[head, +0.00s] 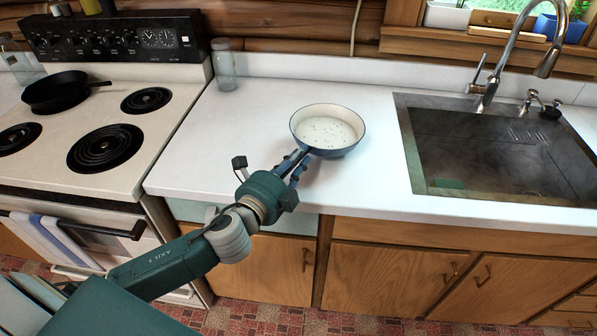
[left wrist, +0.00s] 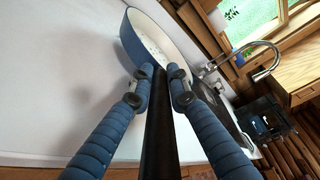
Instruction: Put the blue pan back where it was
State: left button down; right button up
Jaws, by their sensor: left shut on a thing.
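The blue pan (head: 328,131) has a pale, speckled inside and a blue outer wall. In the head view it is over the white counter between the stove and the sink; I cannot tell whether its base touches the counter. My left gripper (head: 298,160) is shut on the pan's handle, at the near side of the pan. In the left wrist view the dark handle (left wrist: 161,130) runs between the two blue fingers (left wrist: 162,88), and the pan (left wrist: 150,42) shows tilted beyond them. My right gripper is in neither view.
The stove (head: 160,130) stands to the left, with a black skillet (head: 55,92) on a back burner. A glass jar (head: 224,66) stands at the counter's back left. The sink (head: 490,150) and faucet are to the right. The counter (head: 245,120) around the pan is clear.

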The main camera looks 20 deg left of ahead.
pick_arm(q)
jog(key=shift+f+b, duration=0.4)
jog(key=shift+f, duration=1.75)
jog(key=c, duration=1.7)
grip_release()
jog(key=shift+o, duration=0.2)
jog(key=shift+s, duration=0.25)
jog(key=s+r+b, duration=0.1)
jog(key=s+b, duration=0.1)
jog(key=s, duration=0.9)
jog(key=shift+s+a+r+b, duration=0.15)
jog(key=shift+s+a+b, duration=0.1)
jog(key=shift+a+b, duration=0.2)
